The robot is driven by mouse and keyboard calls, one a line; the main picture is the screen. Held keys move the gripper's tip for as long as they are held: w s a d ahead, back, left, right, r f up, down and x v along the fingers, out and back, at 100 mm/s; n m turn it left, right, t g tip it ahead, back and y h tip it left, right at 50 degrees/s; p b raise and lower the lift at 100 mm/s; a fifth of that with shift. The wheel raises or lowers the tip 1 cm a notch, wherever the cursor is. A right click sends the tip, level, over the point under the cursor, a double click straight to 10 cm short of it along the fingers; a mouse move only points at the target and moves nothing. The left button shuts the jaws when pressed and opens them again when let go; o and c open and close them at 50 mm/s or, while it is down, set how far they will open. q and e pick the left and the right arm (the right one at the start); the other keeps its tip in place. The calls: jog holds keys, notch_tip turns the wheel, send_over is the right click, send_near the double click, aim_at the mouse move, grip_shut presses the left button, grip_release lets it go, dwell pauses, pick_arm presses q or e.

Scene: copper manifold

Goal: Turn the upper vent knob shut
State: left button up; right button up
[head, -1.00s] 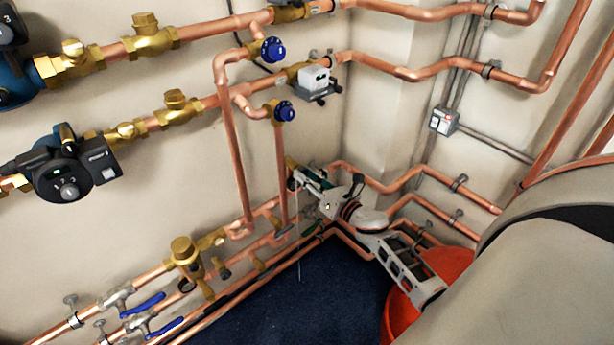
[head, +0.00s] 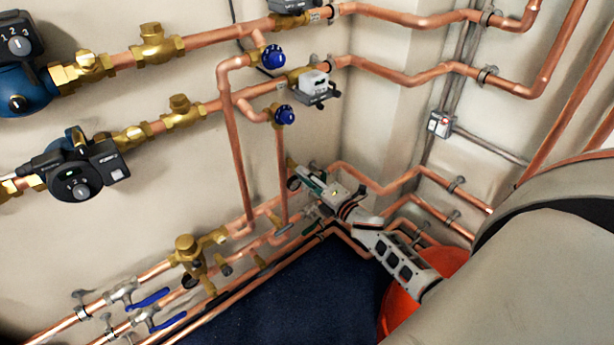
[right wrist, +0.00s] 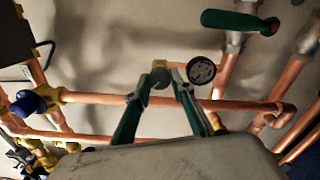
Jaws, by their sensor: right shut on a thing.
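My right gripper (head: 303,174) reaches to the pipes at the wall corner, near a small brass fitting (head: 290,163). In the right wrist view its two green-edged fingers (right wrist: 161,88) close from both sides on a small greyish knob (right wrist: 160,75), which I take to be the upper vent knob. The fingers partly cover it, and I cannot read its turned position. A round black gauge (right wrist: 201,70) sits just right of the fingers. In the head view the gripper hides the knob. My left gripper is not in view.
Two blue valve knobs (head: 273,56) (head: 284,115) sit on the pipes above. A green lever handle (right wrist: 240,21) is close by in the wrist view. Copper pipes (head: 400,185) run around the corner behind my arm. A red bucket (head: 400,312) stands on the floor below it.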

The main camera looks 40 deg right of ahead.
jog(key=m+p, duration=0.1)
jog(key=m, duration=0.4)
jog(key=m+p, duration=0.2)
jog(key=m, duration=0.2)
jog(key=shift+r+m, duration=0.2)
jog(key=shift+m, duration=0.2)
jog(key=shift+p, duration=0.3)
jog(key=shift+c, duration=0.2)
jog(key=shift+o, duration=0.2)
jog(key=shift+f+m, duration=0.1)
jog(key=shift+m, duration=0.3)
jog(key=o, duration=1.1)
